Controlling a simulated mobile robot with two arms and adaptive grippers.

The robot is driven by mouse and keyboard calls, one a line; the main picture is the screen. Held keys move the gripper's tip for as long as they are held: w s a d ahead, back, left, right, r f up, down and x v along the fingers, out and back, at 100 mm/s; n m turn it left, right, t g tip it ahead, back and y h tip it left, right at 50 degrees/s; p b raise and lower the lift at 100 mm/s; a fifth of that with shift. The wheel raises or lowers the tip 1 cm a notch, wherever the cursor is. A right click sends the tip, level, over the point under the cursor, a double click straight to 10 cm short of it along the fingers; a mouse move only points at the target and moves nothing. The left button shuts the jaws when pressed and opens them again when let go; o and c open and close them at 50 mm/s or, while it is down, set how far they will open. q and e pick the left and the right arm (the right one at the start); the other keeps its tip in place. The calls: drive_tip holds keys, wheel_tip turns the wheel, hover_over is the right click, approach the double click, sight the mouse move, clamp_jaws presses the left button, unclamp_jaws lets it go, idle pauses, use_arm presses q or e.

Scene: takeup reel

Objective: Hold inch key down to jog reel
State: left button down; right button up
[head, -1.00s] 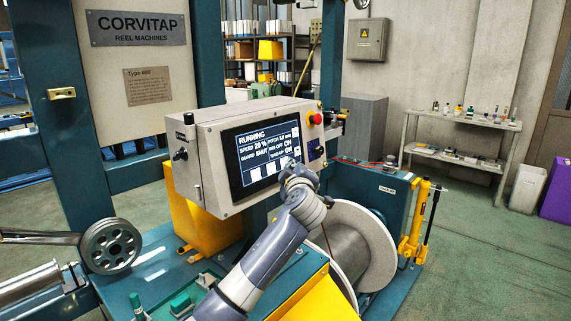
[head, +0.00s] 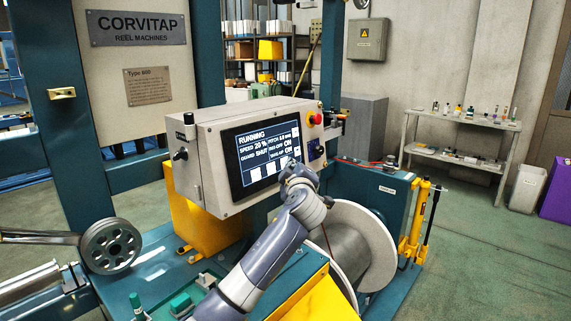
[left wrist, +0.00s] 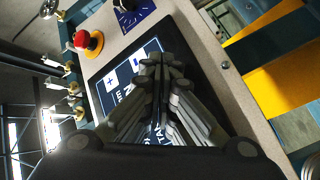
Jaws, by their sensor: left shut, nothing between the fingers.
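The grey control box (head: 215,187) has a dark touch screen (head: 248,160) that reads RUNNING, speed 20 % and guard SHUT. White keys (head: 268,171) line its bottom edge; their labels are too small to read, so I cannot tell which is the inch key. My left gripper (head: 292,166) is at the screen's lower right corner, hiding part of it. In the left wrist view, the shut, empty fingers (left wrist: 165,62) lie over the screen (left wrist: 122,78); whether the tips touch it is unclear. The take-up reel (head: 372,250) stands below, partly behind my arm. My right gripper is out of view.
A red emergency stop button (head: 316,118) sits at the box's upper right; it also shows in the left wrist view (left wrist: 82,39). A pulley wheel (head: 110,246) is at the left. A yellow jack (head: 415,225) stands right of the reel. Open floor lies to the right.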

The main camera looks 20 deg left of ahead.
use_arm(q)
drive_tip(key=shift+s+d+r+b, duration=0.15)
drive_tip(key=shift+s+d+b, duration=0.15)
drive_tip(key=shift+d, duration=0.35)
drive_tip(key=d, duration=0.1)
drive_tip(key=s+d+b, duration=0.1)
drive_tip(key=d, duration=0.2)
drive_tip(key=shift+s+d+r, duration=0.3)
drive_tip(key=shift+d+r, duration=0.05)
drive_tip(key=shift+r, duration=0.05)
idle(0.3)
